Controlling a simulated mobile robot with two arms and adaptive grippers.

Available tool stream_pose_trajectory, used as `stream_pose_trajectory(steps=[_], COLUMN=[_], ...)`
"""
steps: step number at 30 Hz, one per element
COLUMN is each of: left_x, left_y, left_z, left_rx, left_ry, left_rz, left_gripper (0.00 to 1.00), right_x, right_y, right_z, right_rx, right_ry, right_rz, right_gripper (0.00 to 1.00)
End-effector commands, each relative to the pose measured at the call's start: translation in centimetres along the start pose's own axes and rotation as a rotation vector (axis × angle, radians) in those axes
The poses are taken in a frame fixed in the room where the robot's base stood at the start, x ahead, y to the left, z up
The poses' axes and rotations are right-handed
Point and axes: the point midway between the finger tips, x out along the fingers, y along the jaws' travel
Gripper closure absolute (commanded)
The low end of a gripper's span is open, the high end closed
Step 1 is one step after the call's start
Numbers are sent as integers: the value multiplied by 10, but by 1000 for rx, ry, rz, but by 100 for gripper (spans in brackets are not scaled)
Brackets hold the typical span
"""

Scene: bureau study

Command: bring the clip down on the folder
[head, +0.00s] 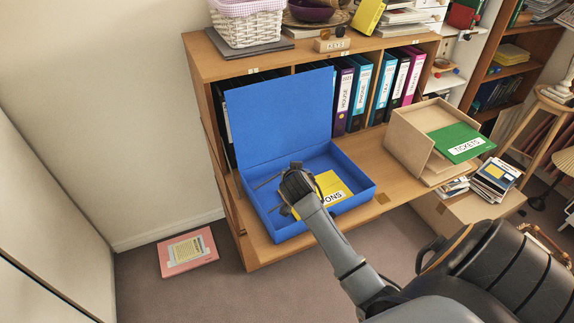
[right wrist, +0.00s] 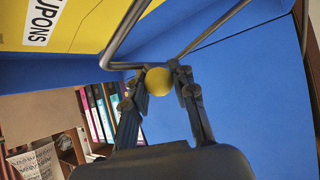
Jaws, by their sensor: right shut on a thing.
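A blue box file (head: 366,192) lies with its lid (head: 280,115) standing open. A yellow folder (head: 335,183) lies inside it, its label partly hidden by my arm; the right wrist view shows the folder (right wrist: 85,30) with "UPONS" readable. The clip is a bent metal wire (right wrist: 128,30) with a yellow ball knob (right wrist: 158,82). My right gripper (right wrist: 160,85) is shut on this knob. In the head view my right gripper (head: 297,184) is over the box, at the folder's left edge. I cannot tell whether the wire touches the folder. My left gripper is not in view.
The box sits on a wooden shelf ledge (head: 384,198) before a row of upright binders (head: 361,85). A wooden magazine holder (head: 405,140) with a green "TICKETS" folder (head: 460,142) stands to the right. A pink folder (head: 188,252) lies on the floor.

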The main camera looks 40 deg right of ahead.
Motion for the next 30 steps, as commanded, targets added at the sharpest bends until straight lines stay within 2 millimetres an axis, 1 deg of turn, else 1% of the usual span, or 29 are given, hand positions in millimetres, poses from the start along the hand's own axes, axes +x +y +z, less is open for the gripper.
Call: stream_pose_trajectory(steps=[1,3,13,21,30], left_x=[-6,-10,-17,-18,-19], left_y=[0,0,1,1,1], left_z=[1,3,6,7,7], left_rx=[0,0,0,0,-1], left_ry=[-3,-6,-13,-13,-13], left_rz=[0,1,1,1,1], left_gripper=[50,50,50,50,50], right_x=[2,8,30,39,42], right_y=[4,7,16,18,18], right_z=[-1,4,26,38,44], right_rx=[37,81,252,246,242], right_ry=[-17,-46,-156,-156,-160], right_rz=[-21,-52,-175,-174,-172], right_gripper=[100,100,100,100,100])
